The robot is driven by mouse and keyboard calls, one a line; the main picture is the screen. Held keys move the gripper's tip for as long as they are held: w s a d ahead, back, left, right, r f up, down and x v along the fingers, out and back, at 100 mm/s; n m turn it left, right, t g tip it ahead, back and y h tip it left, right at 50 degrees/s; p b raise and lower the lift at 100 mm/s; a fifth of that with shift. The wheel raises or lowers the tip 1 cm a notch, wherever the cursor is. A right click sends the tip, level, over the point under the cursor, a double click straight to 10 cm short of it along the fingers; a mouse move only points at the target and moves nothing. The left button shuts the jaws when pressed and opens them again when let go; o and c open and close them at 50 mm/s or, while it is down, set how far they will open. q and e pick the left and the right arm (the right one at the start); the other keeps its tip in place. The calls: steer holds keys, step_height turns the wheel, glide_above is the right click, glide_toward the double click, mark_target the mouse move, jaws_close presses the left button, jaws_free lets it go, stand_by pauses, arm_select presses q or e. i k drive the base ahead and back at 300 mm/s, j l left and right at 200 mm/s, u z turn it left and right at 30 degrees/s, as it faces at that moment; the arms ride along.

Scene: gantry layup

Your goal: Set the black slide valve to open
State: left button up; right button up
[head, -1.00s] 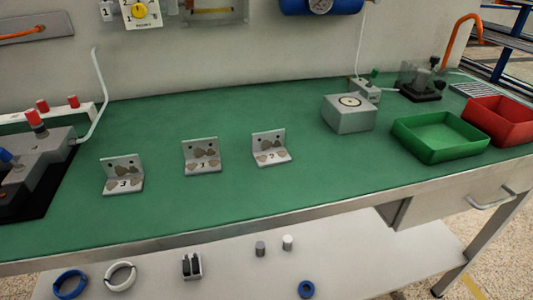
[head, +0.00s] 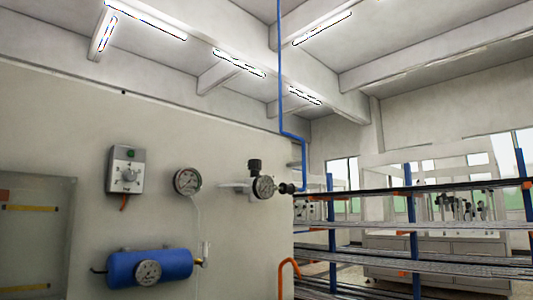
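A pressure regulator with a black top knob and a round gauge (head: 263,187) is mounted on the wall near the middle of the head view. A small black fitting (head: 287,188) sits at its right end, beside the vertical blue pipe (head: 281,80). This fitting may be the black slide valve, but it is too small to be sure or to tell its position. Neither of my grippers is in view.
A grey control box (head: 125,170) and a round gauge (head: 187,181) hang on the wall to the left. Below them is a blue tank (head: 175,264) with a gauge. A rack (head: 415,245) with blue posts stands at the right.

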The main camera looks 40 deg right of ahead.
mark_target(290, 189)
steer(key=z, duration=1.55)
